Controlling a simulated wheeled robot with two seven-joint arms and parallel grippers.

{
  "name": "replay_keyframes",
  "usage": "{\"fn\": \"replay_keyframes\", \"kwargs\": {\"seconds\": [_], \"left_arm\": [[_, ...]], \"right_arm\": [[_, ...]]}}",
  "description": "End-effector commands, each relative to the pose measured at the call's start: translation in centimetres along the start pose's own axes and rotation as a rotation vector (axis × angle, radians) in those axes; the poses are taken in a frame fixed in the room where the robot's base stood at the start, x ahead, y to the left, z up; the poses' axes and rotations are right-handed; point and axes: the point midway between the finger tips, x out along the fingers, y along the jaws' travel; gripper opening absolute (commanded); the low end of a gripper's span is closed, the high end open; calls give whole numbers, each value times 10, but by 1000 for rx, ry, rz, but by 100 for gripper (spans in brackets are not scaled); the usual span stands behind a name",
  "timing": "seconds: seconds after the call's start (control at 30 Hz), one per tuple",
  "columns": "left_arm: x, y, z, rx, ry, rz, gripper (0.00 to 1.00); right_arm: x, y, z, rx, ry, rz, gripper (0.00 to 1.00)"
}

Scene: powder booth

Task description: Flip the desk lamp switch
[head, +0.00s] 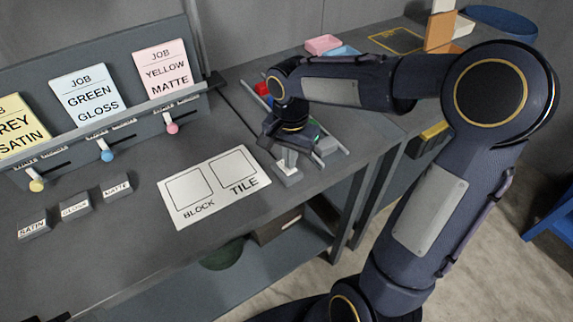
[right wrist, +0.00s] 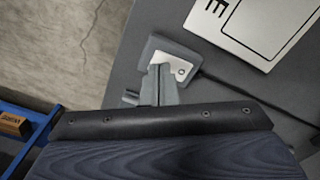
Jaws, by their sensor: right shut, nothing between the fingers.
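A small grey switch box with a light plate (right wrist: 178,66) and a dark cord lies on the bench in the right wrist view. In the head view the box (head: 288,178) sits at the bench's front edge, right of the white block-and-tile card. My right gripper (head: 287,160) points down at it, shut and empty. In the right wrist view its fingertips (right wrist: 160,68) overlap the box at the plate's edge; I cannot tell whether they touch. The fingers hide part of the box, and the switch position cannot be read. No desk lamp is recognizable. My left gripper is not in view.
The white card (head: 214,186) lies flat left of the gripper. A sloped panel with job cards (head: 86,97) and coloured slider knobs stands at the back left. Several label blocks (head: 75,206) lie before it. A rack with coloured pieces (head: 327,146) is just beyond my gripper.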

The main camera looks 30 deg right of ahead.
Motion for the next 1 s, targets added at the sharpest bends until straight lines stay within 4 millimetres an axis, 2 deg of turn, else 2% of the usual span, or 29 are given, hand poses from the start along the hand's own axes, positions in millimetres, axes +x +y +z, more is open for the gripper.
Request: {"fn": "replay_keyframes", "kwargs": {"seconds": [0.87,1.0], "left_arm": [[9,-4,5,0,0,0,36],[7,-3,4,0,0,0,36]], "right_arm": [[14,0,0,0,0,0,0],[11,0,0,0,0,0,0]]}}
